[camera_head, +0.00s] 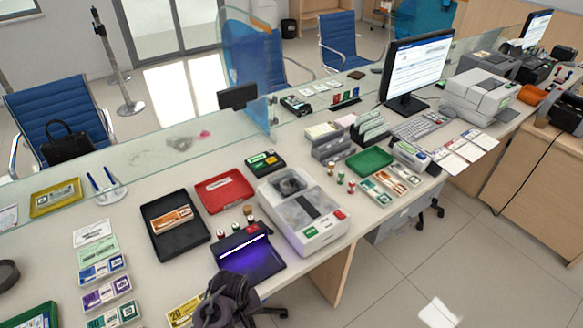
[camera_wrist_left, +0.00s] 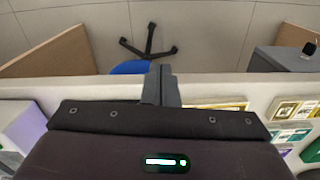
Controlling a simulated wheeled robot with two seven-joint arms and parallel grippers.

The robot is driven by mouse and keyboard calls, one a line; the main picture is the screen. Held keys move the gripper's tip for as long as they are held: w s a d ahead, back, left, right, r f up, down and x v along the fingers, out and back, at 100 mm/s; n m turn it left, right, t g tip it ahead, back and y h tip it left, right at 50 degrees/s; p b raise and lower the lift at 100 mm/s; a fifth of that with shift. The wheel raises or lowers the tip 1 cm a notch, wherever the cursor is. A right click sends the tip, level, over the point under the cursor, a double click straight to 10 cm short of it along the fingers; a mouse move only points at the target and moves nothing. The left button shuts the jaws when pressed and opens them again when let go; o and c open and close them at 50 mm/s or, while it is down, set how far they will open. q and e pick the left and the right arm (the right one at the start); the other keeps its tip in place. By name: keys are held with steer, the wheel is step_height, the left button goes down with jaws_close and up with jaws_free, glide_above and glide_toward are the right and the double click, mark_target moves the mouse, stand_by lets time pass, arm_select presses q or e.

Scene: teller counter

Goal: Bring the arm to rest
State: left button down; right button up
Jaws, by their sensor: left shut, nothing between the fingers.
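My left gripper (camera_head: 226,302) is at the bottom of the head view, over the counter's near edge and just below a dark tray lit violet (camera_head: 245,255). In the left wrist view its two fingers (camera_wrist_left: 160,80) are pressed together with nothing between them. They point out over the counter edge (camera_wrist_left: 80,88) toward the floor. Much of the left arm is outside the head view. My right gripper is in neither view.
Close by are a yellow banknote bundle (camera_head: 184,311), a black tray with notes (camera_head: 175,226), a red tray (camera_head: 224,190) and a grey counting machine (camera_head: 303,214). A glass screen (camera_head: 150,130) runs along the counter's far side. Open floor (camera_head: 400,285) lies at the lower right.

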arm_select(q)
steer(key=s+a+f+m+b, duration=0.15)
steer(key=s+f, duration=0.25)
steer(key=f, duration=0.5)
steer(key=s+a+f+m+b, duration=0.1)
steer(key=s+a+f+b, duration=0.2)
steer(key=f, duration=0.6)
steer(key=s+a+f+m+b, duration=0.1)
steer(key=s+f+m+b, duration=0.2)
steer(key=f, duration=0.6)
steer(key=s+a+f+m+b, duration=0.1)
steer(key=s+a+f+b, duration=0.1)
steer(key=s+f, duration=0.5)
steer(key=s+a+f+m+b, duration=0.1)
steer(key=s+a+f+b, duration=0.1)
steer(key=s+f, duration=0.5)
steer(key=s+a, duration=0.1)
steer(key=s, duration=0.4)
steer(key=shift+s+f+t, duration=0.3)
steer(key=shift+s+t, duration=0.1)
